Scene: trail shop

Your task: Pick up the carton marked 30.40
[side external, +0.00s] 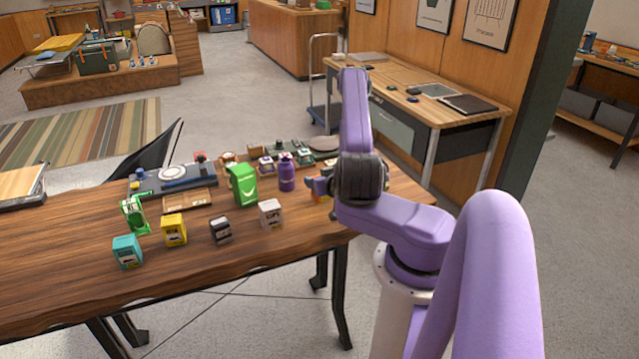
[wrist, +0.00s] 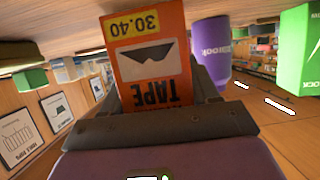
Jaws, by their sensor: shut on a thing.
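The orange carton (wrist: 146,62) has a yellow label reading 30.40 and the word TAPE, both upside down in the wrist view. My gripper (wrist: 155,108) is shut on it, with the dark jaws around its lower part in that view. In the side view the orange carton (side external: 321,197) shows only in part at the table's right end, beside my arm's dark wrist, which hides much of it. I cannot tell whether it touches the table.
A purple bottle (side external: 286,172) and green pack (side external: 242,185) stand left of the held carton. White (side external: 270,214), black (side external: 220,231), yellow (side external: 174,230) and teal (side external: 128,252) cartons stand nearer the front. The wooden table (side external: 70,290) is bare at front left.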

